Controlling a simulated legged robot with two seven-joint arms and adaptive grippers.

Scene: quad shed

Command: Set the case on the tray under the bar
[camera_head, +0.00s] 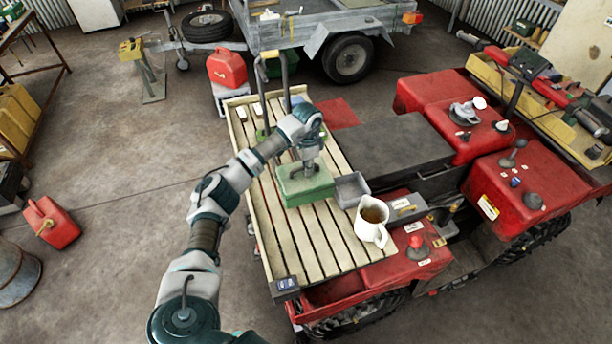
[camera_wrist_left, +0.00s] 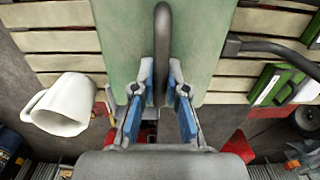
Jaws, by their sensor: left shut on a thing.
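The green case (camera_head: 305,187) has a dark handle on top and is over the slatted wooden tray (camera_head: 318,243). My left gripper (camera_head: 309,168) is shut on that handle. In the left wrist view the handle (camera_wrist_left: 162,45) stands between the blue-padded fingertips (camera_wrist_left: 161,88), with the case lid (camera_wrist_left: 130,25) beneath. I cannot tell whether the case touches the slats. A dark bar with yellow parts (camera_head: 284,72) rises at the far end of the tray, beyond the case. Its dark tube also shows in the wrist view (camera_wrist_left: 275,50). My right gripper is out of view.
A small grey bin (camera_head: 351,190) stands close to the right of the case. A cream jug (camera_head: 371,222) with brown contents is nearer. A small green item (camera_head: 262,134) lies by the bar's foot. The near slats are clear. Red bodywork (camera_head: 500,190) borders the right.

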